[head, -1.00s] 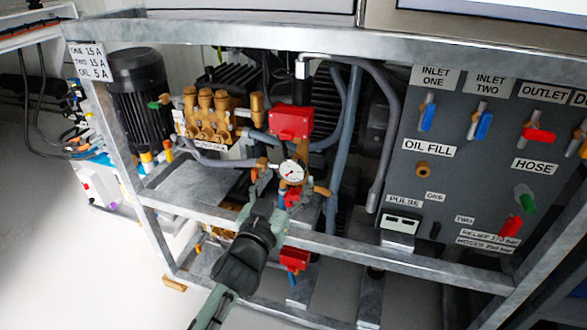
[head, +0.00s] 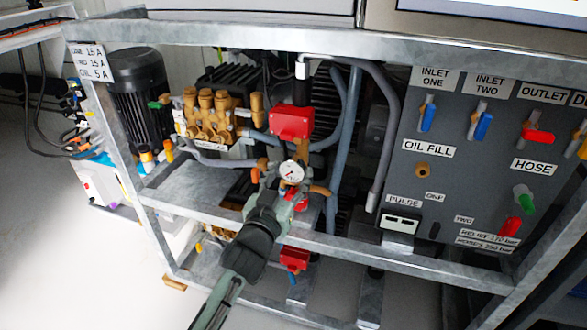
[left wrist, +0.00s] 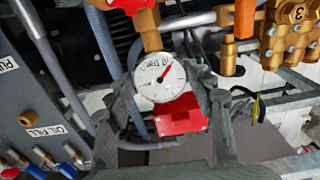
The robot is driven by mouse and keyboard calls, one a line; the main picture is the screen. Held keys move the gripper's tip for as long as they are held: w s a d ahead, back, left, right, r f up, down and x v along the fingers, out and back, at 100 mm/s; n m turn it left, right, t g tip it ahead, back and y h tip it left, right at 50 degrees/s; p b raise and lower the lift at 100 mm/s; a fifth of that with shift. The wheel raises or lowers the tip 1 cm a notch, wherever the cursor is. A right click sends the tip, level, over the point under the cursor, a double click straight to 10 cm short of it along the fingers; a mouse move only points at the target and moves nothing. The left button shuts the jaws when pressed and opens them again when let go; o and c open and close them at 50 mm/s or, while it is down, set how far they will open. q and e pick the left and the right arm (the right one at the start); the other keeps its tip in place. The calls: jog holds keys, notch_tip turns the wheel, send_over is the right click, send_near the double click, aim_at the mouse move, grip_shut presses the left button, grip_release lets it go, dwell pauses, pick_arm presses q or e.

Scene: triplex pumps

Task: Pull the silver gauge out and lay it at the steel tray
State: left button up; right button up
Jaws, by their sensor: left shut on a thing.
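The silver gauge (head: 291,172) has a round white dial with a red needle and sits among the brass fittings in the middle of the pump frame. In the left wrist view the gauge (left wrist: 162,84) lies between the two fingers of my left gripper (left wrist: 165,100). My left gripper (head: 278,185) reaches up from below in the head view and is shut on the gauge. A brass fitting (left wrist: 148,38) is right by the dial in the wrist view. I cannot tell whether the gauge is still seated. My right gripper is not in view, and I cannot pick out the steel tray.
A red box (head: 291,122) sits just above the gauge, and another red box (head: 294,258) hangs below. A grey frame rail (head: 330,245) crosses in front. Brass pump heads (head: 208,115) stand left. The grey valve panel (head: 460,160) stands right.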

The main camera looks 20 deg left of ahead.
pick_arm(q)
jog(key=shift+c, duration=1.7)
jog(key=shift+s, duration=1.15)
jog(key=shift+s+a+p, duration=0.1)
jog(key=shift+s+p, duration=0.55)
jog(key=shift+s, duration=1.8)
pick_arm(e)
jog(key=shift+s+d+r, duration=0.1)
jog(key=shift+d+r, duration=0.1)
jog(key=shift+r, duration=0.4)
pick_arm(q)
jog(key=shift+s, duration=0.15)
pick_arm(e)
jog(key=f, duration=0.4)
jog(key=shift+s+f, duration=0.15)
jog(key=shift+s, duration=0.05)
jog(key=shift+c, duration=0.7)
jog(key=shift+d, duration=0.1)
